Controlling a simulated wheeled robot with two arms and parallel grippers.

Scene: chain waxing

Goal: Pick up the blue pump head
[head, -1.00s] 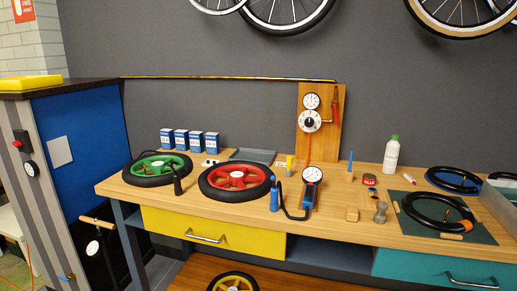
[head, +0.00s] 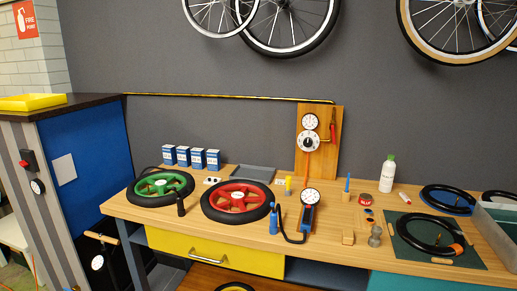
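The blue pump head (head: 274,221) stands upright on the wooden workbench, just right of the red-rimmed wheel (head: 238,199). A black hose (head: 289,240) runs from it to the blue base of a pump with a round white gauge (head: 310,196). The pump head is in plain view and nothing covers it. Neither of my grippers shows in the head view.
A green-rimmed wheel (head: 160,186) lies at the bench's left, with blue boxes (head: 198,158) behind. A white bottle (head: 388,172), a wooden block (head: 348,237) and a dark green mat (head: 460,255) with a tyre are on the right. The bench (head: 225,230) is bare in front of the wheels.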

